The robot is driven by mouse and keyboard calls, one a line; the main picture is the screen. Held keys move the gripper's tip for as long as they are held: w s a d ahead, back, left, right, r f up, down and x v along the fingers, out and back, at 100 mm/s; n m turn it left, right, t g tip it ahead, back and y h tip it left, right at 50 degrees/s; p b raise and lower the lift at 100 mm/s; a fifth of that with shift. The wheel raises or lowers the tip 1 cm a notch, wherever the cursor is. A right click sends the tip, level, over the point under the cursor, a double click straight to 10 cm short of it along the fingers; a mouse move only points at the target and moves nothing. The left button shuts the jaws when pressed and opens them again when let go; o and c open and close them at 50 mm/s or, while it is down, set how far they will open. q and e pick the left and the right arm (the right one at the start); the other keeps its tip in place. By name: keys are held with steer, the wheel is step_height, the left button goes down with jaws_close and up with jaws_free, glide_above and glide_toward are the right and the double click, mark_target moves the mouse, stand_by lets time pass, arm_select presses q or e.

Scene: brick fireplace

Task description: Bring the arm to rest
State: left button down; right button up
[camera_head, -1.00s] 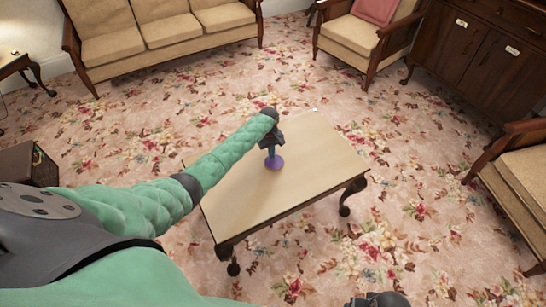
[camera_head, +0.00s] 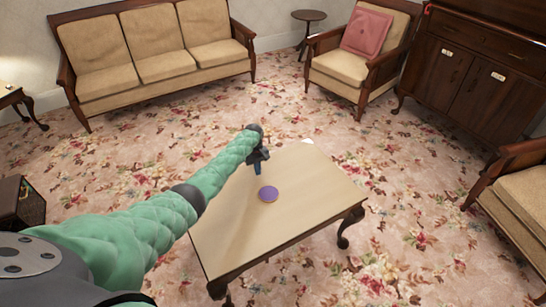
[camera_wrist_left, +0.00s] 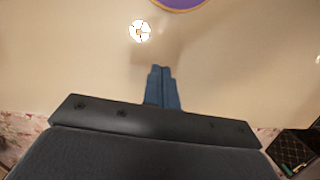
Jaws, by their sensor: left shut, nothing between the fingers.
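My left arm reaches in from the left over the wooden coffee table. My left gripper (camera_head: 257,169) is above the tabletop, beyond a round purple disc and apart from it. In the left wrist view its blue fingers (camera_wrist_left: 161,70) are together with nothing between them. My right gripper is out of view.
The coffee table (camera_head: 309,198) holds the flat purple disc (camera_head: 268,194); its edge shows in the wrist view (camera_wrist_left: 180,4). A small white object (camera_wrist_left: 139,31) lies near the fingers there. A sofa (camera_head: 155,60), armchair (camera_head: 362,50) and cabinet (camera_head: 465,65) stand around open carpet.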

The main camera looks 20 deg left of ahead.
arm_select(q)
steer(key=shift+m, duration=0.3)
